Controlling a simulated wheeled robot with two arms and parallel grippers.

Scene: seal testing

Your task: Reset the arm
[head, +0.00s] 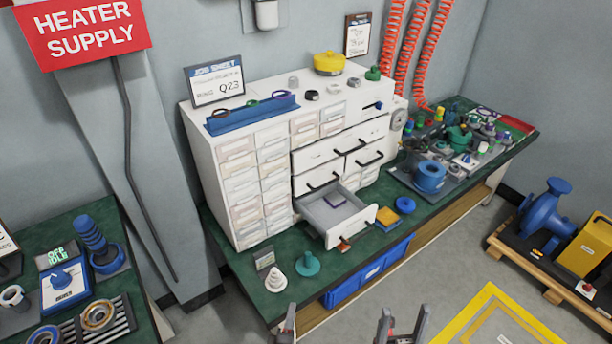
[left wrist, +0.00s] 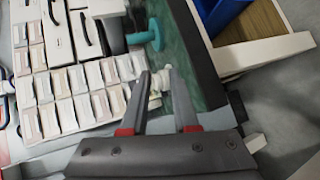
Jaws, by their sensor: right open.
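My left gripper (head: 287,318) shows at the bottom edge of the head view, in front of the bench's near edge. In the left wrist view its two fingers (left wrist: 157,78) are apart, with a gap between them. A white stepped cone (head: 276,280) stands on the bench just beyond it; in the left wrist view the white cone (left wrist: 156,98) shows partly between the fingers, with no clear grip on it. My right gripper (head: 402,325) is at the bottom edge, open and empty over the floor.
The white cabinet (head: 238,150) has an open drawer (head: 335,213) jutting over the green bench (head: 240,268). A teal stepped piece (head: 307,264) stands beside the cone. Blue bins (head: 368,272) sit under the bench. A second bench (head: 120,210) is at left.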

